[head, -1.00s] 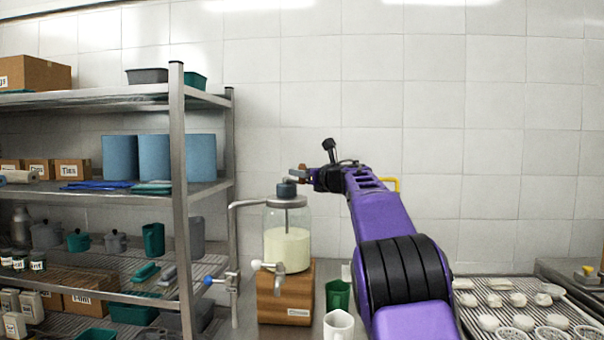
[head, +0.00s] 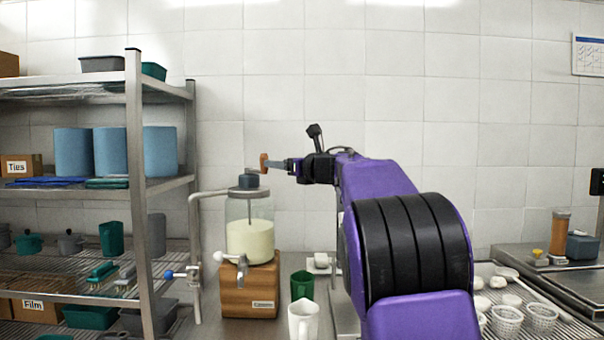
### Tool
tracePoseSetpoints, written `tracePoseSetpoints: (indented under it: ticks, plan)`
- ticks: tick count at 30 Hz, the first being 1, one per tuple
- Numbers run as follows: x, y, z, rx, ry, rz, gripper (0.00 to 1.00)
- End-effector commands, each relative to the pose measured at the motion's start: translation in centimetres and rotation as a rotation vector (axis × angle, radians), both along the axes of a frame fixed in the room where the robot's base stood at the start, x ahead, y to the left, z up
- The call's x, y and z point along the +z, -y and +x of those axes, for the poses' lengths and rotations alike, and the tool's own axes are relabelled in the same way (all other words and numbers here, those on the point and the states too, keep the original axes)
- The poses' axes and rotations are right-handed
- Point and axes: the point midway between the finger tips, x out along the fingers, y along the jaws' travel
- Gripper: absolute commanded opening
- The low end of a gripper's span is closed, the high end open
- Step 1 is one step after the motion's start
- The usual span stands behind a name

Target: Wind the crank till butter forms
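The butter churn is a clear glass jar (head: 250,238) about half full of pale cream-coloured contents, with a dark geared top (head: 249,181). It stands on a wooden block (head: 250,291) with a tap in front. A crank with a brown knob (head: 264,161) sits above the top. My gripper (head: 270,163) reaches in from the right at knob height, with its fingertips at the knob. It is seen side-on, so the gap between the fingers and any grip on the knob cannot be made out. No separate butter lump is visible in the jar.
A bent metal pipe (head: 196,250) with a blue-handled valve stands left of the churn, close to the metal shelving (head: 141,200). Perforated baskets (head: 507,320) sit at lower right.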

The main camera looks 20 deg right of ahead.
Motion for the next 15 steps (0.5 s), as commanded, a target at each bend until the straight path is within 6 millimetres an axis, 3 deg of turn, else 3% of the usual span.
tracePoseSetpoints:
  ticks: [9, 15]
  plan:
    - [0.1, 2.5, -6.0, -0.001, 0.001, 0.000, 0.61]
    - [0.0, 3.3, -7.8, -0.001, 0.000, -0.001, 0.61]
